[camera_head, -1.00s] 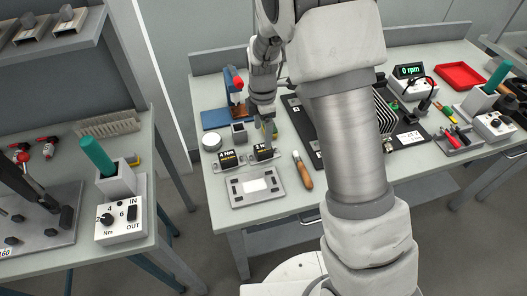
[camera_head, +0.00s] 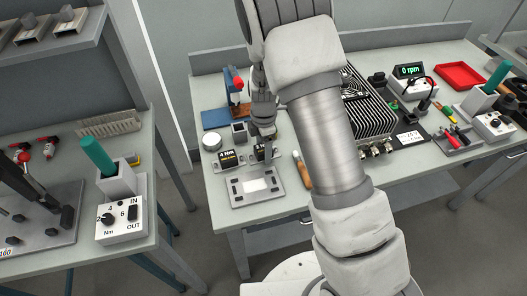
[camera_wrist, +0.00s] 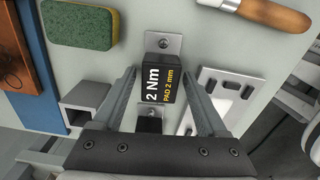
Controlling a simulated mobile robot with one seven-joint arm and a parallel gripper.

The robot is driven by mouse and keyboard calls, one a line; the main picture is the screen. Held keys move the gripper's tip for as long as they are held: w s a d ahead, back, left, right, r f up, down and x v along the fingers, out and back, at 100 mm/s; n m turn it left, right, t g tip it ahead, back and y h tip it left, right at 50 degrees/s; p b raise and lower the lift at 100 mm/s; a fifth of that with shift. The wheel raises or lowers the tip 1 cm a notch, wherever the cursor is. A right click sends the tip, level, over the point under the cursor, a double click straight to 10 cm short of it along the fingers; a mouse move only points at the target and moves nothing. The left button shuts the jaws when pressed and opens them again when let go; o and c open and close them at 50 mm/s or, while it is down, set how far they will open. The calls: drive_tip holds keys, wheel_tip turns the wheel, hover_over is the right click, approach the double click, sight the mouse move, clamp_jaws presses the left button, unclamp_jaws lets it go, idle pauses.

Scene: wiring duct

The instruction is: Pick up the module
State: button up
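My gripper (camera_head: 264,143) is over the front left of the bench, away from that box. In the wrist view my gripper (camera_wrist: 160,78) is open. Its fingers stand on either side of a black block marked "2 Nm PAD 2 mm" (camera_wrist: 158,84), with small gaps visible. The block sits on a metal bracket (camera_wrist: 163,42). In the head view a block marked "4 Nm" (camera_head: 229,158) stands left of it.
A pale slotted plate (camera_head: 256,186) lies in front of the blocks. A wooden-handled tool (camera_head: 303,171) lies to the right. The wrist view shows a green and yellow sponge (camera_wrist: 80,25) and a square grey holder (camera_wrist: 82,101) close by. A white round container (camera_head: 211,141) stands left.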

clamp_jaws()
drive_tip(key=shift+r, duration=0.1)
idle(0.3)
drive_tip(key=shift+r, duration=0.6)
wheel_tip(320, 180, up, 3)
drive_tip(key=shift+w+f, duration=0.1)
drive_tip(key=shift+f, duration=0.05)
drive_tip(key=s+d+r, duration=0.5)
drive_tip(key=d+r, duration=0.2)
drive_tip(key=d, duration=0.3)
drive_tip(key=s+a+f+m+b, duration=0.1)
drive_tip(key=s+a, duration=0.5)
drive_tip(key=a, duration=0.7)
drive_tip(key=shift+a+f+b, duration=0.2)
drive_tip(key=shift+f+b, duration=0.2)
drive_tip(key=shift+f, duration=0.05)
drive_tip(key=shift+s, duration=0.1)
